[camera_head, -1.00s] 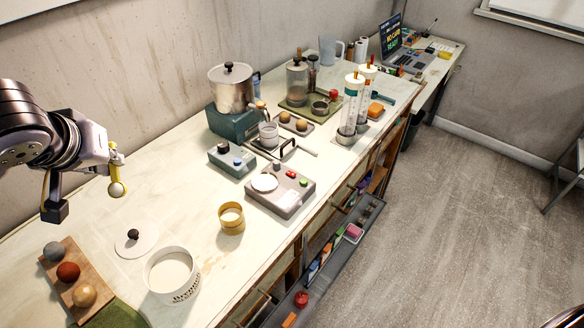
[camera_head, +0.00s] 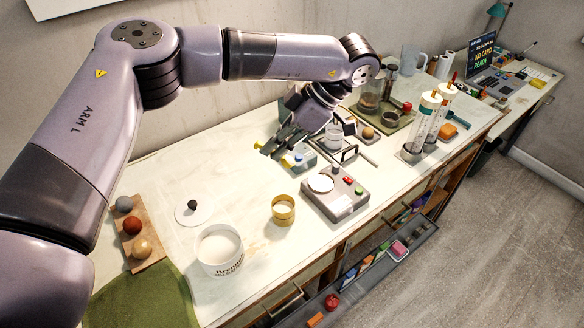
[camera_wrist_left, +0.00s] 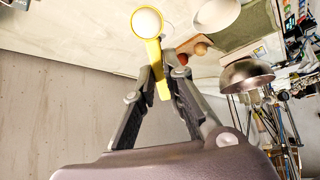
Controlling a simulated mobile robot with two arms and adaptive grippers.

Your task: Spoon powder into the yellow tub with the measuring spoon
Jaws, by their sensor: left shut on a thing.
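My left gripper (camera_head: 270,149) is shut on the yellow measuring spoon (camera_head: 287,163), above the back of the bench near the blue-grey box. In the left wrist view the spoon's handle (camera_wrist_left: 158,68) is between the fingertips (camera_wrist_left: 163,76), and its round bowl shows a white, powder-like fill. The fingers partly hide the spoon in the head view. The yellow tub (camera_head: 283,211) stands upright on the bench, with something pale inside. The white powder bucket (camera_head: 219,251) stands open to its left, holding white powder. My right gripper is not in view.
A scale (camera_head: 335,197) with a white dish stands right of the tub. A lid with a black knob (camera_head: 193,209) lies behind the bucket. A board with balls (camera_head: 150,256) lies left. A blue-grey box (camera_head: 299,161) and a pot (camera_wrist_left: 245,76) are near the gripper.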

